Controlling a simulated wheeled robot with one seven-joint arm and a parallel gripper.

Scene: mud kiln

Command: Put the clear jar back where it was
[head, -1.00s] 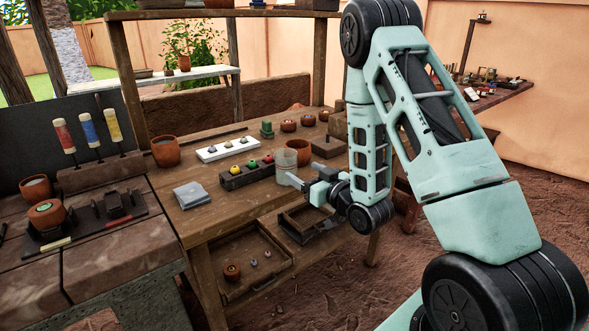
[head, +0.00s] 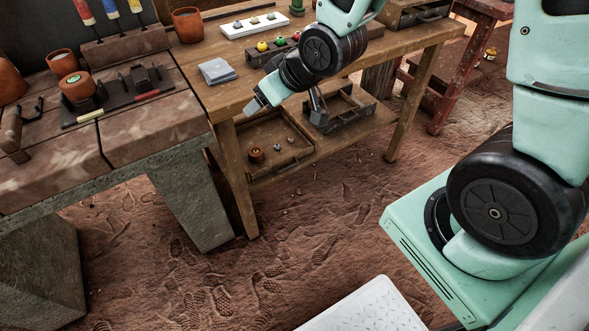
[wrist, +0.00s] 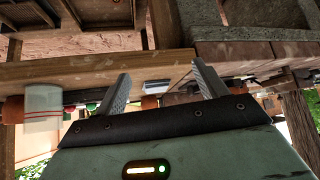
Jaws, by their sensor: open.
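The clear jar (wrist: 43,103), a see-through cylinder with red lines around it, shows at the left of the wrist view. That view is upside down, and the jar appears to stand on the wooden workbench (wrist: 95,72). In the head view my arm hides it. My gripper (head: 258,102) is in front of the workbench's front edge, low and left of the middle of the head view. In the wrist view my gripper (wrist: 162,86) has its two fingers wide apart with nothing between them. The jar is clear of both fingers.
A grey slab stack (head: 217,71) lies near the workbench's front edge. A white tray (head: 254,25) and a dark rack (head: 257,57) of small coloured pieces stand behind. Below, a shelf holds an open wooden tray (head: 275,165) and a dark box (head: 340,112). A stone-legged bench (head: 150,127) stands left.

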